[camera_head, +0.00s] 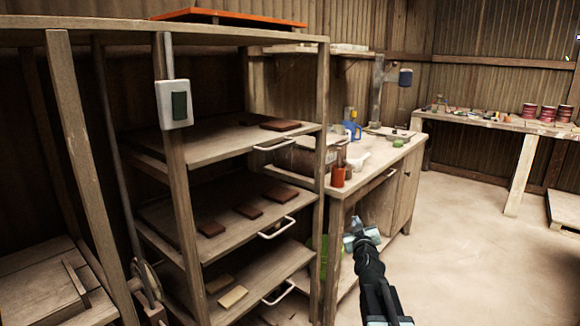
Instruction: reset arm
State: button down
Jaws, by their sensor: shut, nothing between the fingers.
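My gripper (361,238) is at the end of my arm, low and right of centre in the head view. It is shut and empty. It shows in front of the wooden workbench, just right of the tile rack, and appears to touch nothing. My arm reaches up to it from the bottom edge.
A wooden rack (322,120) with pull-out shelves holds dark tiles (248,211) and pale tiles (233,296); its white handles (278,228) stick out. A workbench (384,172) carries an orange container (338,177) and a blue bottle (352,126).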

jog(key=s+a+f+n+g+y, duration=0.2)
jog(key=s+a+f+g+y, duration=0.2)
jog(key=s+a+f+g, duration=0.65)
jog(key=s+d+f+m+g+h, duration=0.1)
jog(key=s+f+m+g, duration=0.15)
jog(key=s+f, duration=0.5)
jog(key=s+d+f+m+g+h, duration=0.15)
jog(key=s+f+g, duration=0.3)
jog(key=s, duration=0.65)
notch_tip(320, 180, up, 26)
jog(key=s+m+p, duration=0.1)
jog(key=p, duration=2.6)
jog(key=shift+s, duration=0.35)
jog(key=shift+r, duration=0.1)
jog(key=shift+d, duration=0.1)
